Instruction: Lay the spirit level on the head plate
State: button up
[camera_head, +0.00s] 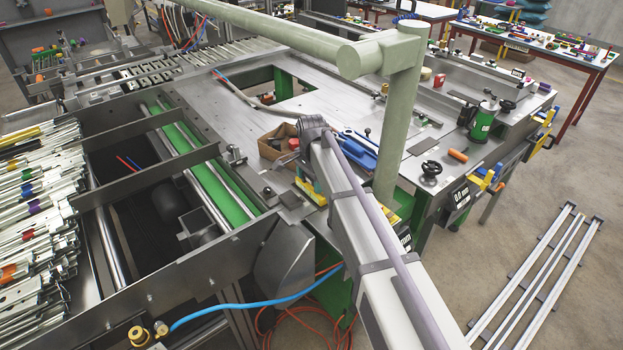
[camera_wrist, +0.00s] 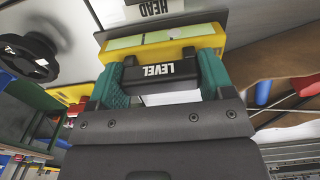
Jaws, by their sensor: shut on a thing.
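The spirit level (camera_wrist: 165,48) is yellow with pale green strips and a black handle block marked LEVEL. My gripper (camera_wrist: 161,80) is shut on this block, with a teal finger at each side. The head plate (camera_wrist: 152,12), a grey plate with a HEAD label, shows at the top edge of the wrist view, just beyond the level. Whether the level touches the plate cannot be told. In the head view my arm covers most of the gripper and the level.
A black handwheel (camera_wrist: 30,55) is at the left of the wrist view. In the head view a cardboard box (camera_head: 275,146) and a blue tool (camera_head: 358,150) lie on the bench near my arm. A thick green post (camera_head: 397,130) stands just right of my arm.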

jog(key=shift+f, duration=0.1)
jog(key=o, duration=1.1)
jog(key=shift+c, duration=0.2)
notch_tip(320, 180, up, 11)
jog(key=p, duration=1)
jog(key=shift+p, duration=0.4)
jog(key=shift+f, duration=0.1)
